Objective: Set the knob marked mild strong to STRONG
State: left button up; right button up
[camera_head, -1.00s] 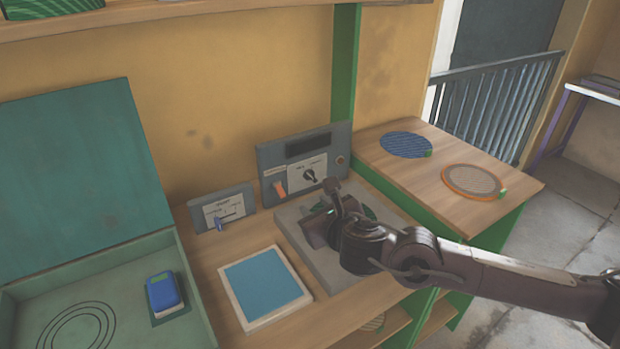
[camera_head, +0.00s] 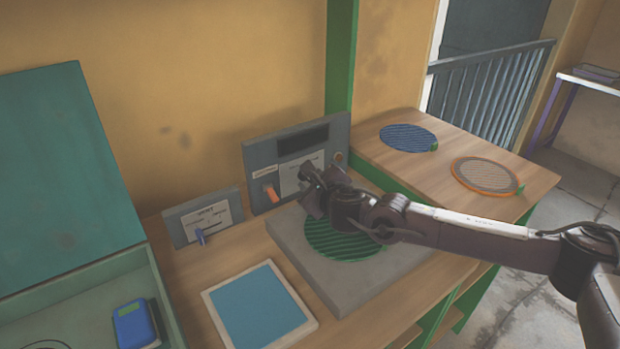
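A grey control panel (camera_head: 258,160) stands upright against the wall at the back of the bench. It has a dark display (camera_head: 303,143), an orange lever (camera_head: 270,193) and a white label plate (camera_head: 290,181). The black mild-strong knob on that plate is hidden behind my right gripper (camera_head: 312,188), so its setting cannot be seen. My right gripper is right at the panel, over the knob's place. Whether it touches or grips the knob cannot be told, and its fingers are too dark and small to read. My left gripper is not in view.
A grey slab with a green ribbed disc (camera_head: 345,240) lies under my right arm. A blue pad (camera_head: 259,312) lies in front. Blue (camera_head: 408,137) and orange (camera_head: 486,175) discs lie on the right shelf.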

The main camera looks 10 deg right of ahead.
jog(key=shift+w+f, duration=0.1)
jog(key=shift+w, duration=0.25)
jog(key=shift+c, duration=0.3)
grip_shut()
